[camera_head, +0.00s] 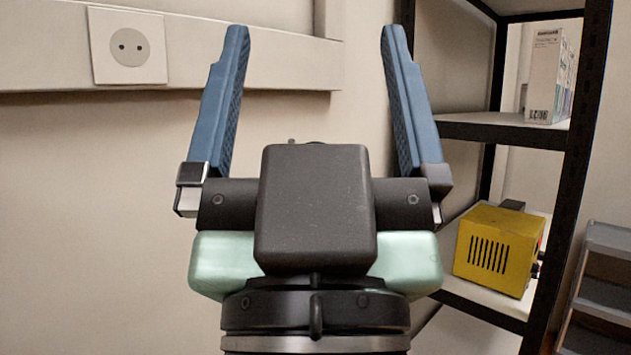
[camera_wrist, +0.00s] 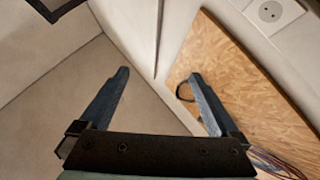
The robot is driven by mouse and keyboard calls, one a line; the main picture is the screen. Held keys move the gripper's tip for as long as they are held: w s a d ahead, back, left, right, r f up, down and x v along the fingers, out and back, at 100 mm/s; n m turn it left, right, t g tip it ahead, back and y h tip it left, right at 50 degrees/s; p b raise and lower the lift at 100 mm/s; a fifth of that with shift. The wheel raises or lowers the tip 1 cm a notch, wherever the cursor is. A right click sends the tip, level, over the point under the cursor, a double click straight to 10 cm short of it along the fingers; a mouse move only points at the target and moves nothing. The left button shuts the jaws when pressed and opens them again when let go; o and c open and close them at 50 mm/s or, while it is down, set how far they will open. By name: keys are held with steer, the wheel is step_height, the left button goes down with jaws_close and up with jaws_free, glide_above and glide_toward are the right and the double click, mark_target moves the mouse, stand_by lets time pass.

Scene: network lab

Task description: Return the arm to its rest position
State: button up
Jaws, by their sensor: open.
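My gripper (camera_head: 315,50) fills the middle of the head view, its two blue fingers pointing up and spread wide apart. Nothing is between the fingers. The wall behind it is bare between the fingertips, apart from a pale trunking rail. In the wrist view my gripper (camera_wrist: 160,85) also shows open and empty, its fingers apart in front of pale walls and a wooden board. The rest of my arm is mostly hidden below the gripper body.
A black-framed shelf (camera_head: 500,130) stands at right, with a yellow device (camera_head: 497,248) and white boxes (camera_head: 548,75) on it. A wall socket (camera_head: 128,47) is at upper left. The wrist view shows a wooden board (camera_wrist: 265,100) with cables (camera_wrist: 275,162) at lower right.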

step_height(320, 180, up, 13)
steer(key=p, duration=1.1)
steer(key=shift+f, duration=0.2)
steer(key=shift+c, duration=0.2)
